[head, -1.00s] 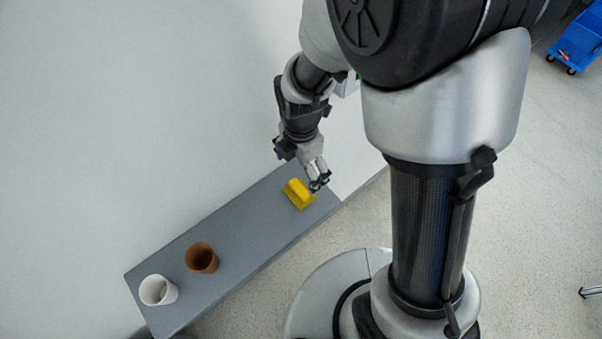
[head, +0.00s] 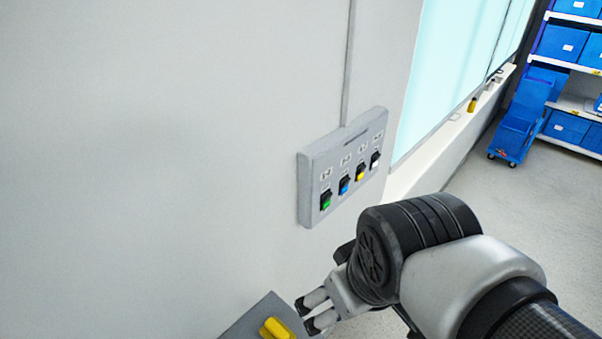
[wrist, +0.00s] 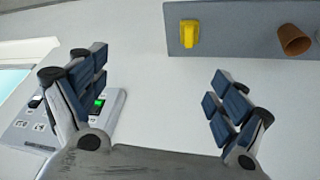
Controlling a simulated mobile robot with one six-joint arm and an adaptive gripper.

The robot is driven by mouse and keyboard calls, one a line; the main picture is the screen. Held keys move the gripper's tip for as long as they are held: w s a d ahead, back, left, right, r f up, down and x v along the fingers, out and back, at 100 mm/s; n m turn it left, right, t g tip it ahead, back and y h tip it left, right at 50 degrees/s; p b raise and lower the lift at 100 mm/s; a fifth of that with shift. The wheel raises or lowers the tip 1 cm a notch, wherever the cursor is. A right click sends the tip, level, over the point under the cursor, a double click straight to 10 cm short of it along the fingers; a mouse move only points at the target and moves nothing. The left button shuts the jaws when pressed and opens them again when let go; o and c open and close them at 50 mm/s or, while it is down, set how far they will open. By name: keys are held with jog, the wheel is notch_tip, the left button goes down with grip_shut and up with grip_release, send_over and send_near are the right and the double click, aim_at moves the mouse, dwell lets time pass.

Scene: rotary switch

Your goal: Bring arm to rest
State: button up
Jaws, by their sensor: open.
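My gripper (head: 306,316) is at the lower middle of the head view, pointing left, next to the grey shelf's end. In the wrist view my gripper (wrist: 160,80) has its two padded fingers wide apart, with nothing between them. The grey switch panel (head: 318,165) is on the white wall, above and apart from my gripper. It carries a row of switches with green, blue, yellow and white marks. In the wrist view the panel (wrist: 30,128) is at the lower left, partly hidden by the left finger.
A yellow block-like object (head: 277,328) lies on the grey shelf (head: 243,326), close to my gripper. The wrist view also shows a brown cup (wrist: 295,40) on the shelf. Blue bins (head: 565,42) on racks and a blue cart (head: 520,120) stand far right. Open floor lies between.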

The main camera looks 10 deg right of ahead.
jog(key=s+m, duration=0.1)
jog(key=s+r+m, duration=0.1)
jog(key=m, duration=0.1)
jog(key=shift+d, duration=0.4)
notch_tip(320, 180, down, 12)
jog(key=b, duration=1.1)
jog(key=shift+r+b, duration=0.2)
jog(key=shift+b, duration=0.1)
